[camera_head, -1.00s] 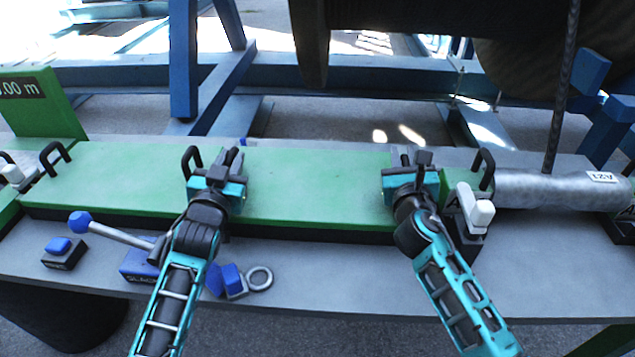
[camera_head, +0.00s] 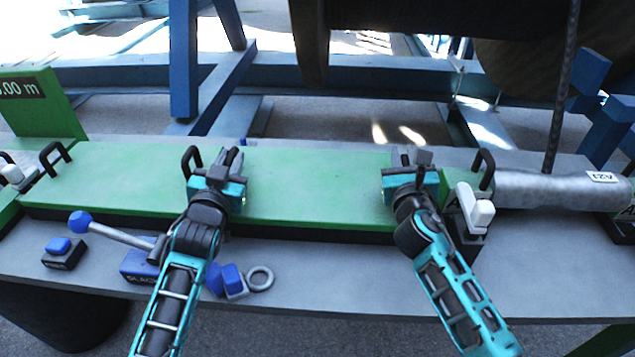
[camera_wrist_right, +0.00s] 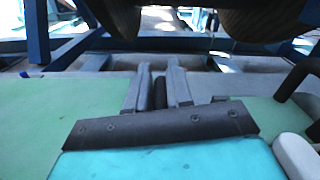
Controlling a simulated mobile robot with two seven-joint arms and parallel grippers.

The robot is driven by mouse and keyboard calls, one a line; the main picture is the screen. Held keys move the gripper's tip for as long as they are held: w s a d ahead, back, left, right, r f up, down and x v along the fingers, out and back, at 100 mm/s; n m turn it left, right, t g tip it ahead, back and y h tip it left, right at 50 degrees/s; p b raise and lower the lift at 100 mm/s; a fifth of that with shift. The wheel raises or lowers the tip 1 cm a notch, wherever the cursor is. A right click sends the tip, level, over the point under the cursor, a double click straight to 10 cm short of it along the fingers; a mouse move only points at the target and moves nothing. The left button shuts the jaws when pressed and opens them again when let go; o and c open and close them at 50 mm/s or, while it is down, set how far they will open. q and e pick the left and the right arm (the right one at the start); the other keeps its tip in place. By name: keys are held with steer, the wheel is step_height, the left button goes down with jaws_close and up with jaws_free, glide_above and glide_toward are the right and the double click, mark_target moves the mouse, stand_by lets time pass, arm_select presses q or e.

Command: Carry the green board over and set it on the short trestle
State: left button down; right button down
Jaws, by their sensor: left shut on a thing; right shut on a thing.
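The green board (camera_head: 310,185) is a long flat panel lying level along the grey bench, with a dark front edge. My left gripper (camera_head: 232,160) is over its middle, right of a black loop handle. My right gripper (camera_head: 412,158) is at its right end. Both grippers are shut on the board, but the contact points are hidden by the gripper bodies. In the right wrist view the fingers (camera_wrist_right: 158,85) stand close together with a dark bar between them, and green surface (camera_wrist_right: 45,110) shows to the left. I cannot make out a short trestle.
A grey bench (camera_head: 340,285) carries a blue-knobbed lever (camera_head: 110,232), small blue parts and a metal ring (camera_head: 260,279) in front. A silver roller (camera_head: 545,190) and a white-tipped clamp (camera_head: 478,212) stand at right. A blue frame (camera_head: 360,78) and dark reel are behind.

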arm_select(q)
steer(key=shift+a, duration=0.2)
arm_select(e)
steer(key=shift+d, duration=0.15)
